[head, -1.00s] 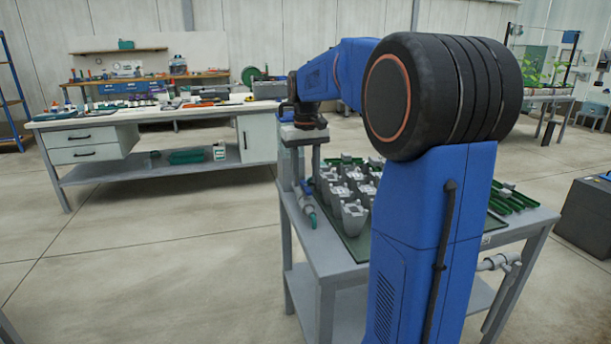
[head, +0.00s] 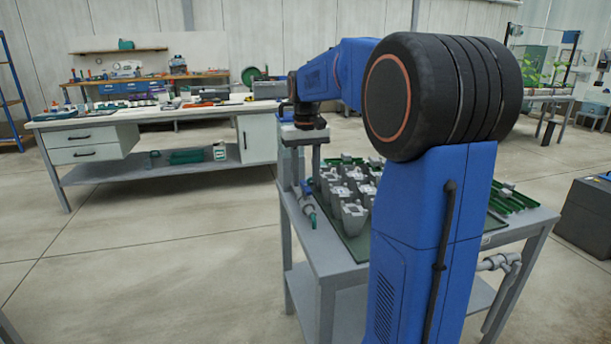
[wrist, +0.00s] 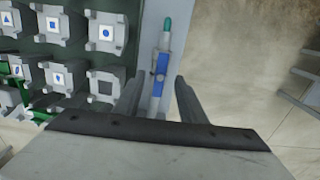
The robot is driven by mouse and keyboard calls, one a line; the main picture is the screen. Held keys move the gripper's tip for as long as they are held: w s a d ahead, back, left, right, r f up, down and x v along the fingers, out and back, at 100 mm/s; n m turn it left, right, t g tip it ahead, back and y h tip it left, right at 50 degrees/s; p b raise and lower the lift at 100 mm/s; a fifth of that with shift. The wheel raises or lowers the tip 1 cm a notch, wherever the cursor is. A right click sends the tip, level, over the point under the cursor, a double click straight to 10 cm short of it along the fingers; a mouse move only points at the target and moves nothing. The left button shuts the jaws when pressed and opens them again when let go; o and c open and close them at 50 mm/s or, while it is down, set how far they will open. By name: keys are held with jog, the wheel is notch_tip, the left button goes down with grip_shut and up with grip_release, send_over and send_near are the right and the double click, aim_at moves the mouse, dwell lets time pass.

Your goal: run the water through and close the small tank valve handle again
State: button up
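The small tank valve is at the left edge of the skid table, on a thin grey pipe with a green tip (wrist: 167,24). Its blue handle (wrist: 161,64) lies roughly in line with the pipe in the wrist view. In the head view the blue handle (head: 306,188) is small, just below my gripper (head: 304,160). In the wrist view my gripper (wrist: 162,92) is open, one finger on each side of the pipe and the lower end of the handle. Contact with the handle cannot be told. No flowing water can be made out.
Grey cups with marked tops (wrist: 106,32) stand close left of the valve on a green tray (head: 357,245). Open floor (wrist: 240,60) lies to the right in the wrist view. A workbench (head: 150,112) stands behind, and a dark box (head: 585,222) at far right.

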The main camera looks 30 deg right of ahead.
aim_at(306, 185)
dwell(0.5)
jog(key=shift+f, duration=2.2)
grip_shut()
jog(key=m, duration=1.9)
jog(key=shift+m, duration=0.3)
grip_release()
